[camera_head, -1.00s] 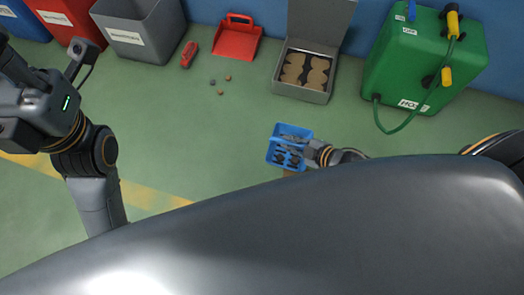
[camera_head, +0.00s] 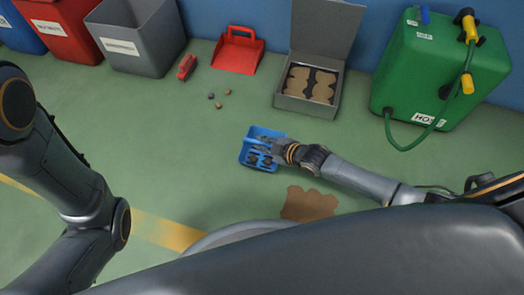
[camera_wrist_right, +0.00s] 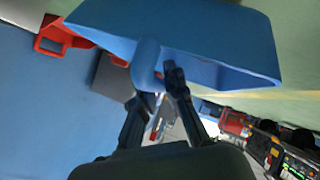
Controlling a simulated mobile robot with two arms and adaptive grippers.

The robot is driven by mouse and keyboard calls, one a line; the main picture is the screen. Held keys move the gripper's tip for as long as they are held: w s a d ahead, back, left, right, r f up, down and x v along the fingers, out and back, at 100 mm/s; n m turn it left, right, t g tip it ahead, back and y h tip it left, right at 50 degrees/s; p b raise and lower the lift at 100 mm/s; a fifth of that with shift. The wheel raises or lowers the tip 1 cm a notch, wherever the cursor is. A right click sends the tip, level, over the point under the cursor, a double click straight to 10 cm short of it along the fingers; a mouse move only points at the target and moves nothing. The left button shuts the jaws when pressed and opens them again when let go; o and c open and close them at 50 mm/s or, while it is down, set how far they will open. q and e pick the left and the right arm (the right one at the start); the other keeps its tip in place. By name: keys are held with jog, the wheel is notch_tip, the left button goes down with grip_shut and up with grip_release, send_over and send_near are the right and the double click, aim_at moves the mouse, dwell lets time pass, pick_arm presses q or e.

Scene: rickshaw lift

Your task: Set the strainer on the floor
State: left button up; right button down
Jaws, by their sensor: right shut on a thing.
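The blue strainer (camera_head: 266,131) is an open box with dark shapes or openings inside it. It is left of my right gripper (camera_head: 279,147) in the head view. In the right wrist view, the strainer (camera_wrist_right: 205,35) fills the top, and my right gripper's fingers (camera_wrist_right: 157,88) are shut on its rounded blue handle. Whether the strainer touches the green floor (camera_head: 180,140) or hangs above it, I cannot tell. My left arm shows at the left of the head view, but its gripper is out of frame.
A brown patch (camera_head: 309,204) lies on the floor below my right arm. A grey open box (camera_head: 308,104), red dustpan (camera_head: 235,58), small red object (camera_head: 186,67), several small bits, bins and a green hose tank (camera_head: 425,75) stand beyond. Floor left of the strainer is clear.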

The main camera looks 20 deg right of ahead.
jog(key=f+b, duration=0.1)
jog(key=f, duration=0.1)
jog(key=f+b, duration=0.1)
jog(key=shift+w+a+f+b, duration=0.1)
jog(key=shift+w+f+b, duration=0.1)
jog(key=shift+f+b, duration=0.15)
jog(key=shift+r, duration=0.1)
jog(key=c, duration=1.8)
grip_release()
jog(key=shift+f, duration=0.2)
jog(key=shift+c, duration=0.2)
jog(key=o, duration=0.4)
jog(key=shift+o, duration=0.2)
jog(key=shift+r, duration=0.1)
